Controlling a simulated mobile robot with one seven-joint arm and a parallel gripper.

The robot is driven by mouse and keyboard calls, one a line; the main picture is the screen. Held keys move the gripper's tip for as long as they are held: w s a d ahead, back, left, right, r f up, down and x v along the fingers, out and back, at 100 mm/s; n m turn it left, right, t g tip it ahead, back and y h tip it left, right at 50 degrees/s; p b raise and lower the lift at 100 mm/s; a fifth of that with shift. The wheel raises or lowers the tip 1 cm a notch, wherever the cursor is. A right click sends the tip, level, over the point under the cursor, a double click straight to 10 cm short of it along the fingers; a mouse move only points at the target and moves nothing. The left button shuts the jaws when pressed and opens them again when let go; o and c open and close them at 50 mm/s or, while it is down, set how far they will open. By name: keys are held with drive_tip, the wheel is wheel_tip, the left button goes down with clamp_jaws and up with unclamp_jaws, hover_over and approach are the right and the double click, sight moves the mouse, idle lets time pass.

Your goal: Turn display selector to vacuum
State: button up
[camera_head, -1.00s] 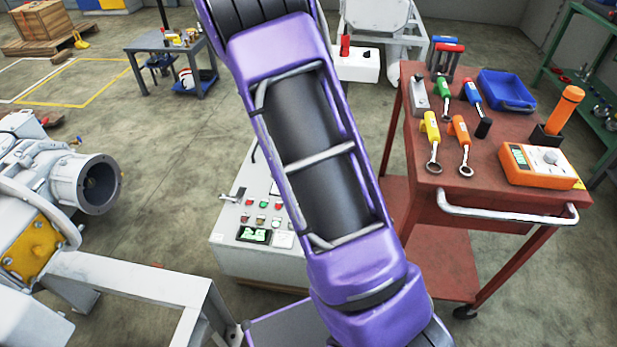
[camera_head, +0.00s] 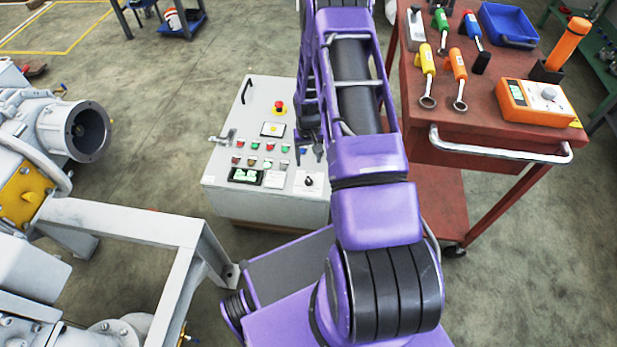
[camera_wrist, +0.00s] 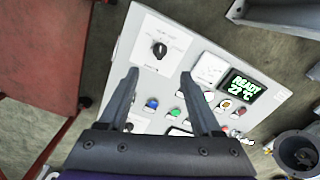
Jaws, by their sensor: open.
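A black rotary selector (camera_wrist: 159,48) sits on a white square plate at one corner of the control box's panel. It also shows in the head view (camera_head: 308,181), right of the lit display (camera_head: 246,176). Its label is too small to read. In the wrist view the display (camera_wrist: 243,90) reads "READY 22 °C" in green. My gripper (camera_wrist: 160,75) is open and empty over the panel, with the selector just beyond its fingertips and apart from them. In the head view my gripper (camera_head: 310,150) hangs over the panel's right side.
The panel (camera_head: 225,165) also carries several coloured buttons and a red emergency stop (camera_head: 279,106). A red tool cart (camera_head: 500,150) stands close on the right. A grey frame (camera_head: 130,222) and pump machinery stand on the left.

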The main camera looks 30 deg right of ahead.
sight(308, 178)
wheel_tip(308, 178, down, 10)
drive_tip(key=shift+f+b, duration=0.15)
drive_tip(key=shift+b, duration=0.55)
clamp_jaws()
